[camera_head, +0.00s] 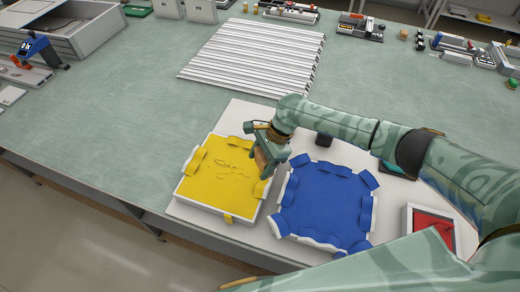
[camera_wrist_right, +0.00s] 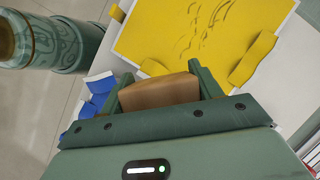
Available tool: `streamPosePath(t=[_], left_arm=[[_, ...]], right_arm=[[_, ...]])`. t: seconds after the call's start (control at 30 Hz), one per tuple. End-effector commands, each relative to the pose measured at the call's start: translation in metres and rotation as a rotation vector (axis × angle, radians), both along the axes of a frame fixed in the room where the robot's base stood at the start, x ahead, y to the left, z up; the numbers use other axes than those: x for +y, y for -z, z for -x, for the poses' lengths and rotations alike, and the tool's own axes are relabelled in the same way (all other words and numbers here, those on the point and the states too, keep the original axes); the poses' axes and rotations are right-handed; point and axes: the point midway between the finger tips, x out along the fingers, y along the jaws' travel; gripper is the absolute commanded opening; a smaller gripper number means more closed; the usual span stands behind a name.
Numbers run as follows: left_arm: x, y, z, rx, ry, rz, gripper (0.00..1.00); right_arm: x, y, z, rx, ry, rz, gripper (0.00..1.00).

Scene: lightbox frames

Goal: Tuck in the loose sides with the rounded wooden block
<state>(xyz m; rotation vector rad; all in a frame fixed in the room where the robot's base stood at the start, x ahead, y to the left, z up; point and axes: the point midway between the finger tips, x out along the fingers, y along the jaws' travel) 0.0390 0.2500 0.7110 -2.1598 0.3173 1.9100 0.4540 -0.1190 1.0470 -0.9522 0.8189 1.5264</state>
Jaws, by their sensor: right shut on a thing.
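My right gripper (camera_head: 266,163) is shut on the rounded wooden block (camera_wrist_right: 160,92), which sits between its fingers in the wrist view. The gripper is over the right edge of the yellow-covered lightbox frame (camera_head: 222,170). Yellow side flaps stand up or hang over this frame's edges; one loose flap (camera_wrist_right: 252,58) is near the block in the wrist view. Whether the block touches the fabric cannot be told. The blue-covered frame (camera_head: 325,203) lies just to the right, with several blue flaps sticking up around its rim. My left gripper is not in view.
Both frames lie on a pale board (camera_head: 190,212) near the table's front edge. A small box with a red inside (camera_head: 432,228) stands at the right. White slats (camera_head: 255,55) lie at the back, and green tabletop (camera_head: 120,120) is clear to the left.

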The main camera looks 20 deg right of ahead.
Motion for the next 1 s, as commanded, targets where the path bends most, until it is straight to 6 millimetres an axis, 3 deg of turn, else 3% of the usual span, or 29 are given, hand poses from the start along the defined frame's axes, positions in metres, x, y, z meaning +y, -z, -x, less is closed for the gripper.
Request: streamPosePath(t=[0.03, 0.17, 0.7, 1.0], left_arm=[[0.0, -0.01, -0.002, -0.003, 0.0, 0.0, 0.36], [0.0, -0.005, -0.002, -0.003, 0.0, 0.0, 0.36], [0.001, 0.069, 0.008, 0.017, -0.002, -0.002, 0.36], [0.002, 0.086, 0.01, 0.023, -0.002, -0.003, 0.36]], right_arm=[[0.0, 0.002, 0.001, 0.004, 0.051, -0.001, 0.45], [0.0, 0.016, 0.001, -0.001, 0.11, -0.001, 0.45], [-0.001, 0.065, 0.0, -0.003, 0.106, 0.002, 0.45], [-0.001, 0.073, 0.0, -0.004, 0.104, 0.002, 0.45]])
